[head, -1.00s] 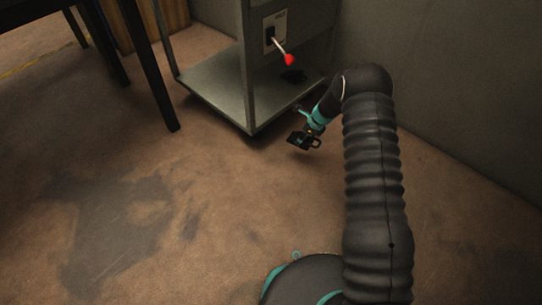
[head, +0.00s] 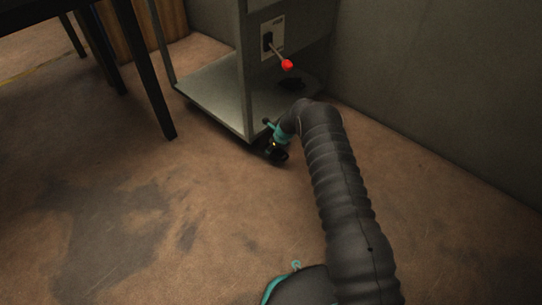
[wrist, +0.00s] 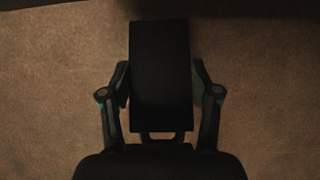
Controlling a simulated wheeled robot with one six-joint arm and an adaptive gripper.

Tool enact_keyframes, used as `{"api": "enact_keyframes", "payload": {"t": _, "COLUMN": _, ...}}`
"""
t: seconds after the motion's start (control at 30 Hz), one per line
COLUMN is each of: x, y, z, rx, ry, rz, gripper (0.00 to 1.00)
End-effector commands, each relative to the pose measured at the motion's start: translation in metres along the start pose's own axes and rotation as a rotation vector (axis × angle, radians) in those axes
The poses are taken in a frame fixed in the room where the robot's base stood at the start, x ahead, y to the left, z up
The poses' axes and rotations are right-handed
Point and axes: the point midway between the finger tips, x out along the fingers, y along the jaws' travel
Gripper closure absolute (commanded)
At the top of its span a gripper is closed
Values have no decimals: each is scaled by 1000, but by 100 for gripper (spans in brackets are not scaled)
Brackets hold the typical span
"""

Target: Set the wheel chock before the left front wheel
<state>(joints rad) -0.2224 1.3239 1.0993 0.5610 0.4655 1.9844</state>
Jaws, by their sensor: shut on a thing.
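My gripper (wrist: 160,95) is shut on the black wheel chock (wrist: 160,70), with one finger on each side of it in the wrist view. The chock is a dark block with a loop at its near end. In the head view my gripper (head: 277,153) is low by the floor, at the front corner of the grey metal cart (head: 215,117). The cart's dark underside edge shows along the top of the wrist view. The left front wheel is hidden under the cart, and I cannot tell whether the chock touches it or the floor.
A lever with a red knob (head: 287,64) sticks out from the cart's panel above my arm. A grey wall (head: 430,80) stands at the right. A dark-legged table (head: 150,80) stands at the left. The brown floor (head: 200,220) in front is clear.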

Motion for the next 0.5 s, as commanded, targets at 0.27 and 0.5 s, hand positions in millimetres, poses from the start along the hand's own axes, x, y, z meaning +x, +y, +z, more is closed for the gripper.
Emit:
{"api": "enact_keyframes", "payload": {"t": 0.27, "x": 21, "y": 2, "z": -6, "rx": 0, "ry": 1, "rz": 1, "gripper": 94}}
{"api": "enact_keyframes", "payload": {"t": 0.5, "x": 39, "y": 2, "z": -13, "rx": -1, "ry": -1, "rz": 0, "gripper": 94}}
